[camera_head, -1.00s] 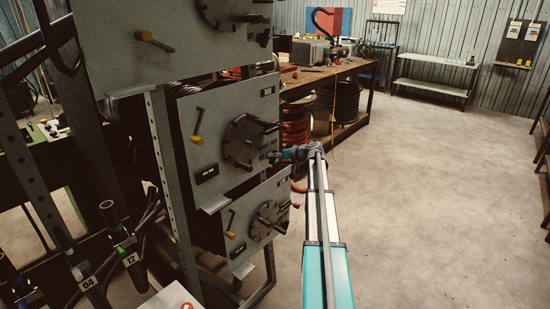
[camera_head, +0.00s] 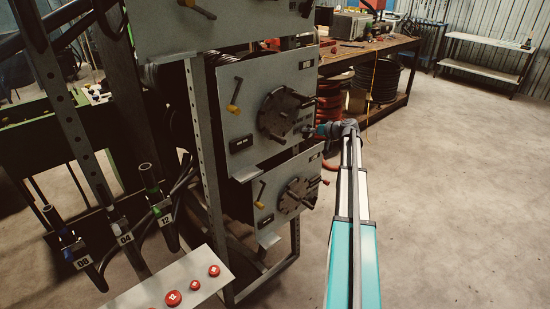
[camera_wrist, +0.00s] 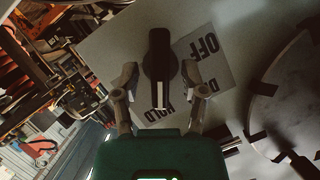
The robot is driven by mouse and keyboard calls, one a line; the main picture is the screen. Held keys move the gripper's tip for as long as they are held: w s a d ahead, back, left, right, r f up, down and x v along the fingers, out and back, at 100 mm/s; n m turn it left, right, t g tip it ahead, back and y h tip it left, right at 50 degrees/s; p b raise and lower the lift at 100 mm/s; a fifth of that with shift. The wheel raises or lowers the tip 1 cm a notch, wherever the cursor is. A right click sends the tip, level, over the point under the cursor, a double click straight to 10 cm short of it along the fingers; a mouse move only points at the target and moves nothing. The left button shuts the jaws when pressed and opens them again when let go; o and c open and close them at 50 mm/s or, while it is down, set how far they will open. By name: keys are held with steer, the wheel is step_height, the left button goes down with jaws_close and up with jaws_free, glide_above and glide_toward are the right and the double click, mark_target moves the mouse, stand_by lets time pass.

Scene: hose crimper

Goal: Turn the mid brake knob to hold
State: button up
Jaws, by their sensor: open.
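The mid brake knob (camera_wrist: 160,62) is a black bar knob with a white line, seen close in the wrist view. The white line points down the picture, toward the word HOLD on the label plate (camera_wrist: 204,52), which also reads OFF and a partly hidden word starting with D. My gripper (camera_wrist: 162,72) is open, with one finger on each side of the knob. I cannot tell whether either finger touches it. In the head view my gripper (camera_head: 309,131) is at the lower right of the middle grey panel (camera_head: 239,115), and the knob is not discernible.
A dark round disc (camera_wrist: 290,100) is close at the right in the wrist view. Similar panels sit above and below (camera_head: 268,222) the middle one. A plate with red buttons (camera_head: 173,298) is at the lower front. Floor right of my arm is clear.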

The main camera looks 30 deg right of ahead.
steer(key=n+h, duration=0.1)
steer(key=n, duration=0.1)
steer(key=n+h, duration=0.1)
steer(key=shift+s+a+n+h+p, duration=0.1)
steer(key=shift+a+n+h+p, duration=0.2)
steer(key=shift+p, duration=0.1)
steer(key=n+t+h+b, duration=0.1)
steer(key=n+h, duration=0.1)
steer(key=n, duration=0.2)
steer(key=shift+a+h, duration=0.15)
steer(key=shift+h, duration=0.15)
steer(key=p+v, duration=0.5)
steer(key=v, duration=0.9)
steer(key=a+f+g+y+p, duration=0.1)
steer(key=a+f+g, duration=0.1)
steer(key=a, duration=1.1)
steer(key=a+f+m+g+y+p, duration=0.1)
steer(key=a+g, duration=0.3)
steer(key=a, duration=1)
steer(key=shift+s+a+f+y+p, duration=0.3)
steer(key=shift+f+y+p, duration=0.25)
steer(key=shift+f+y, duration=0.25)
